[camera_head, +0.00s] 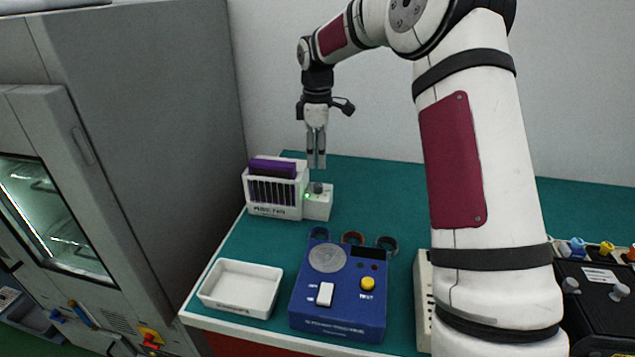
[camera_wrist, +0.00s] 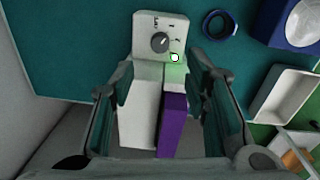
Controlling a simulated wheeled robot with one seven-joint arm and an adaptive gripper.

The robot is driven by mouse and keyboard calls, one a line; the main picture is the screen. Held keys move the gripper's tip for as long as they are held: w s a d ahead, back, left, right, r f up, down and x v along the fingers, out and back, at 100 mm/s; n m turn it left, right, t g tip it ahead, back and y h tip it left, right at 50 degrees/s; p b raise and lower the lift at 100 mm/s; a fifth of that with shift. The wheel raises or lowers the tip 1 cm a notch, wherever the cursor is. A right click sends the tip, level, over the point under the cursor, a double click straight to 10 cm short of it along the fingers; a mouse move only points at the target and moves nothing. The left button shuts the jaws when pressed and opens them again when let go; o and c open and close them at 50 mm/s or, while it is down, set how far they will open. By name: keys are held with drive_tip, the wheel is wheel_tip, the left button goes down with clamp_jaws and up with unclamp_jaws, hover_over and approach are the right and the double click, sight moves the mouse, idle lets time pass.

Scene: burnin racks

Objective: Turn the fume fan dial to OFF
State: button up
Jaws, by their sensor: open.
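The fume fan dial (camera_head: 318,187) is a dark round knob on top of a small white box (camera_head: 319,206) at the right end of the white fume fan unit (camera_head: 272,211). In the wrist view the dial (camera_wrist: 160,42) faces me, with a light pointer mark angled toward the upper right and small labels around it, too small to read. A green light (camera_wrist: 174,57) glows beside it. My gripper (camera_head: 316,165) points down just above the dial, apart from it. Its fingers are spread and empty in the wrist view (camera_wrist: 160,70).
A purple block (camera_head: 272,168) sits in the fan unit. A grey cabinet (camera_head: 150,130) rises at left. Green bench top is clear behind the unit.

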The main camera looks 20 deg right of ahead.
sight(317, 185)
wheel_tip(317, 185, down, 9)
drive_tip(key=shift+w+f+p, duration=0.15)
drive_tip(key=shift+f+p, duration=0.05)
drive_tip(key=shift+p, duration=0.1)
clamp_jaws()
